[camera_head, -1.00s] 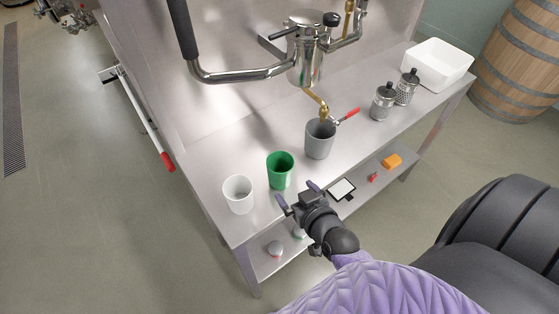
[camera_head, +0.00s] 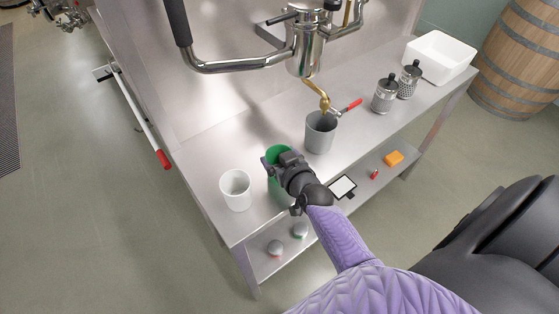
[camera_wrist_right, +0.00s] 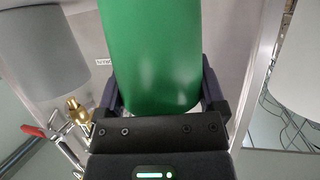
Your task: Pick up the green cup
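The green cup (camera_head: 274,186) stands on the steel table between the white cup and the grey cup, partly hidden behind my right gripper (camera_head: 276,158). In the right wrist view the green cup (camera_wrist_right: 155,55) fills the space between the two dark fingers of my right gripper (camera_wrist_right: 162,95). The fingers are spread, one on each side of the cup. A narrow gap seems to show at the right finger, and contact on the left is unclear. My left gripper is not in view.
A white cup (camera_head: 236,190) stands close on the left and a grey cup (camera_head: 320,133) on the right, under a brass tap (camera_head: 319,92). A steel vat (camera_head: 305,50) hangs over the table (camera_head: 215,150). Two metal shakers (camera_head: 385,96) and a white bin (camera_head: 438,58) stand farther right.

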